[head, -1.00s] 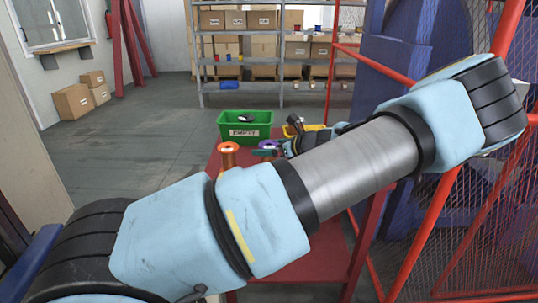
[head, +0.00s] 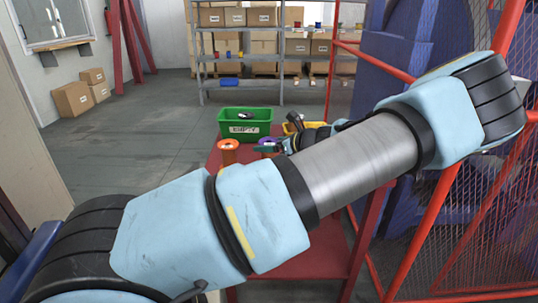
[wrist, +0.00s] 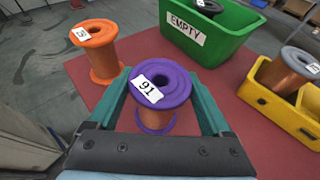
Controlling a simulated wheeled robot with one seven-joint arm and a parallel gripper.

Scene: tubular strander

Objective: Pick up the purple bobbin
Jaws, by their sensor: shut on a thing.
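The purple bobbin (wrist: 158,92) has purple flanges, a copper-coloured winding and a white label reading 91. It stands upright on the red table (wrist: 92,66) in the wrist view, between the two teal fingers of my gripper (wrist: 160,98). My gripper is shut on it, with one finger on each side. In the head view the purple bobbin (head: 268,146) shows only in part beside my gripper (head: 278,147), and my arm covers much of the table.
An orange bobbin (wrist: 96,48) stands to the left of the purple one. A green bin (wrist: 232,22) labelled EMPTY, with a dark bobbin inside, stands behind. A yellow bin (wrist: 270,98) with a grey-topped bobbin (wrist: 292,66) is at the right. A red mesh fence (head: 455,215) stands right of my arm.

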